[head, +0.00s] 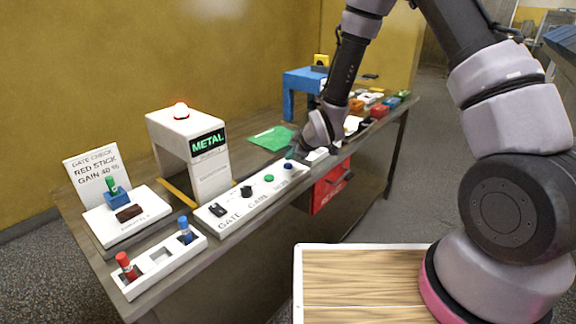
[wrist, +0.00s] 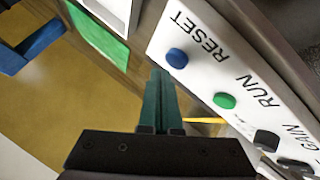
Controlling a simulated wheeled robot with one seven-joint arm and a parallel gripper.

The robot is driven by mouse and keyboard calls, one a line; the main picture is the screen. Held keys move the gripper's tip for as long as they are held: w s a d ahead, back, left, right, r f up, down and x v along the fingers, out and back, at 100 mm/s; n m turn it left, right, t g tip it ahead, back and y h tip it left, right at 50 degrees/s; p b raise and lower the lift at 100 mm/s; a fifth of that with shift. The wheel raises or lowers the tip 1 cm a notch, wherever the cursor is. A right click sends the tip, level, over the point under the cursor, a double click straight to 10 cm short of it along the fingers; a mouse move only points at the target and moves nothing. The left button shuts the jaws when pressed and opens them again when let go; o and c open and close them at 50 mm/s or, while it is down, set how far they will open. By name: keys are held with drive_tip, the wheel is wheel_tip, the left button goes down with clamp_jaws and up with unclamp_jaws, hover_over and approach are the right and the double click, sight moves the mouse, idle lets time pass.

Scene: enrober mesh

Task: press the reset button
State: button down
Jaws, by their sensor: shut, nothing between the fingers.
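The reset button is a blue round button (wrist: 177,58) on a white control panel (wrist: 205,75), beside the printed word RESET. In the head view the blue button (head: 288,166) is at the panel's far right end. My gripper (wrist: 160,74) is shut and empty. In the wrist view its fingertips are just short of the blue button, near the panel's edge; I cannot tell whether they touch. In the head view my gripper (head: 298,151) is just behind the button, its fingertips hard to make out.
A green button (wrist: 224,100) labelled RUN and a dark knob (wrist: 266,140) sit along the panel. A white arch with a lit METAL sign (head: 208,142) stands behind it. A green sheet (head: 272,138) lies nearby. A red box (head: 330,188) hangs at the bench front.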

sight(291, 166)
idle(0.7)
drive_tip(key=shift+f, duration=0.45)
drive_tip(key=shift+f, duration=0.45)
idle(0.5)
idle(0.3)
drive_tip(key=shift+r, duration=0.9)
drive_tip(key=shift+r, duration=2.5)
drive_tip(key=shift+r, duration=0.1)
